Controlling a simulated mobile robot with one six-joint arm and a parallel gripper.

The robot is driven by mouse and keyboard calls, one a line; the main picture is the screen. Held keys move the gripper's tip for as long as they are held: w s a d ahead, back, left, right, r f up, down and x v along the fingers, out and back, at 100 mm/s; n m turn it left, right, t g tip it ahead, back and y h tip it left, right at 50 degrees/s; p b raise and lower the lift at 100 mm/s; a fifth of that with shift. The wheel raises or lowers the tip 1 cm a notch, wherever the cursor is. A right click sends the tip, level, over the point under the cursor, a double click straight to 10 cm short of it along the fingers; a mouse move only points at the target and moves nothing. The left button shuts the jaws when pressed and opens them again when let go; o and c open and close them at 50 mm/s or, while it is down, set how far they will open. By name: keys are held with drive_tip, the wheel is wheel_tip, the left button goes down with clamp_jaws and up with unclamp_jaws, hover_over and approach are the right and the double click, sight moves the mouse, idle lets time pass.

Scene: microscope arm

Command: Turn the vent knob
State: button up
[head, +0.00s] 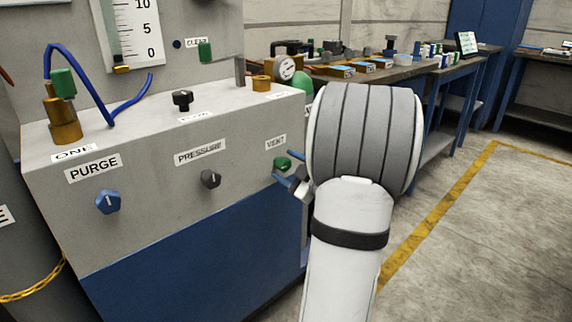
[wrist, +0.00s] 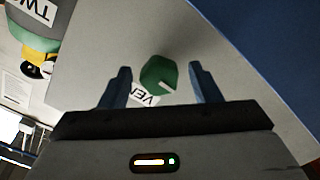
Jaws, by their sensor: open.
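The vent knob (head: 283,163) is small and green, on the right of the grey panel's front face, below the VENT label (head: 276,142). In the wrist view the green knob (wrist: 158,74) lies between my two blue fingers, with a pale pointer mark on it. My gripper (head: 282,165) is at the knob in the head view. Its fingers (wrist: 158,85) are open, one on each side of the knob, with gaps visible on both sides. The VENT label (wrist: 145,95) is partly hidden behind the gripper body in the wrist view. I cannot tell the exact depth of the fingers around the knob.
A blue PURGE knob (head: 108,201) and a dark PRESSURE knob (head: 210,179) sit to the left on the same panel (head: 150,225). A workbench (head: 400,70) is behind; the floor to the right is clear.

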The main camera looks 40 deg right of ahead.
drive_tip(key=s+p, duration=0.2)
drive_tip(key=s, duration=0.4)
drive_tip(key=shift+s+d, duration=0.25)
drive_tip(key=shift+s, duration=0.05)
